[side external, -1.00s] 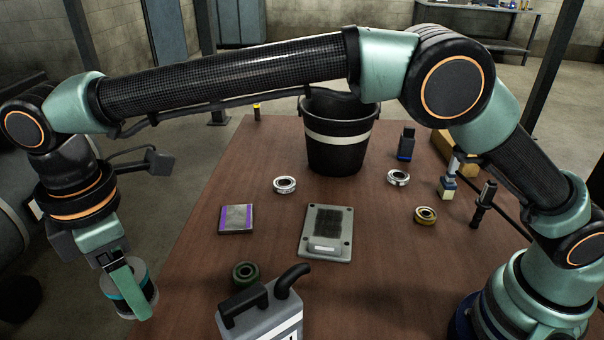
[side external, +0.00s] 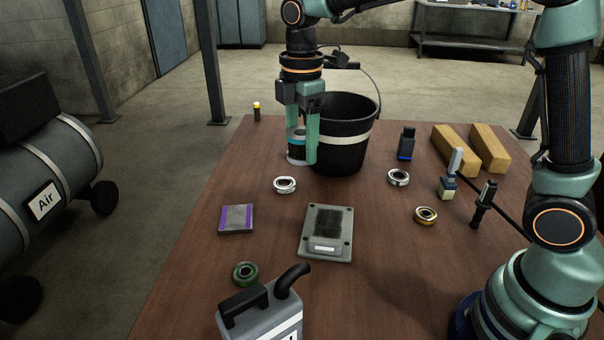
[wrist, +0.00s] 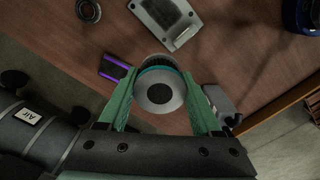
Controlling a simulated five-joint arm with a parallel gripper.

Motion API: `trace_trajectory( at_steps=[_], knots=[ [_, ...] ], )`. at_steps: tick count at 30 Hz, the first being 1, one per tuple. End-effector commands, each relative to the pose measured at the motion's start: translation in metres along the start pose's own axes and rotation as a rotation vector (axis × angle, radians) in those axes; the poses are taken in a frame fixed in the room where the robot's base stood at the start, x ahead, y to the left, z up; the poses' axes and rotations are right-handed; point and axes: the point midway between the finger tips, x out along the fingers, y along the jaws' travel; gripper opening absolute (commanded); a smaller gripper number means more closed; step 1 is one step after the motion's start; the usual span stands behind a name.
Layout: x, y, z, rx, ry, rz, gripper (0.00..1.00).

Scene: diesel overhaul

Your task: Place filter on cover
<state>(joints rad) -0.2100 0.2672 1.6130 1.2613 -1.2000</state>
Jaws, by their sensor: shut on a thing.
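My gripper (side external: 302,150) is shut on the filter (side external: 296,147), a dark cylinder with a teal band and a pale lower rim. It is held upright at the far part of the table, overlapping the bucket's left side in the side view; its height cannot be told. In the wrist view, the filter (wrist: 160,93) shows its round grey end with a dark centre between my fingers (wrist: 162,108). The cover appears to be the flat grey plate (side external: 343,226) with corner holes and a dark square. It lies mid-table, apart from the filter, and shows in the wrist view (wrist: 178,40).
A black bucket (side external: 345,152) stands behind my gripper. Several bearing rings, including a white one (side external: 285,185) and a green one (side external: 245,273), lie around the plate. A purple-edged block (side external: 237,218) lies left of it, and a grey jug (side external: 262,315) stands in front.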

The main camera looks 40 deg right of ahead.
Motion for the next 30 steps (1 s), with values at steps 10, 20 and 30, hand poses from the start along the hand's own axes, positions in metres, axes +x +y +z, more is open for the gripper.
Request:
trace_trajectory(
  at_steps=[10,20,30],
  knots=[
    [0.010,-0.011,0.064,0.037,0.000,-0.001,0.00],
    [0.084,-0.012,0.064,0.036,-0.002,-0.006,0.00],
    [0.156,-0.012,0.064,0.036,-0.001,-0.004,0.00]
  ],
)
